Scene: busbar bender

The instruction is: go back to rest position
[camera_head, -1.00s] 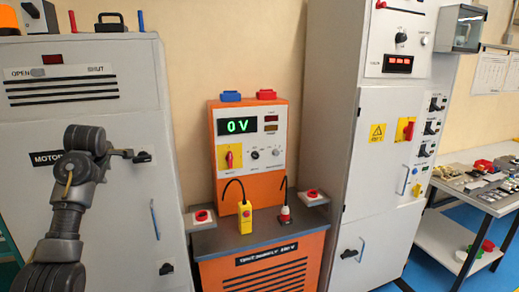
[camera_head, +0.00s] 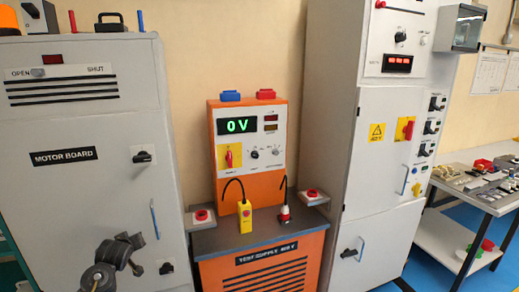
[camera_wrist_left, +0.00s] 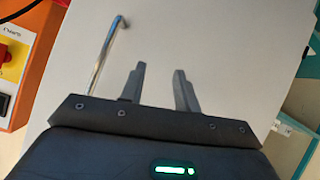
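My left gripper (camera_head: 122,253) is low in front of the grey motor board cabinet (camera_head: 80,195) in the head view. In the left wrist view its two fingers (camera_wrist_left: 159,84) are apart with nothing between them, facing the plain cabinet door (camera_wrist_left: 215,45). The black rotary handle (camera_head: 142,157) on the cabinet is in clear view above the gripper, apart from it. My right gripper is in neither view.
The orange test supply (camera_head: 262,185) reads 0 V and stands right of the cabinet. A metal door handle (camera_head: 155,218) is close right of my left gripper. A tall grey cabinet (camera_head: 380,140) and a bench (camera_head: 500,190) stand further right.

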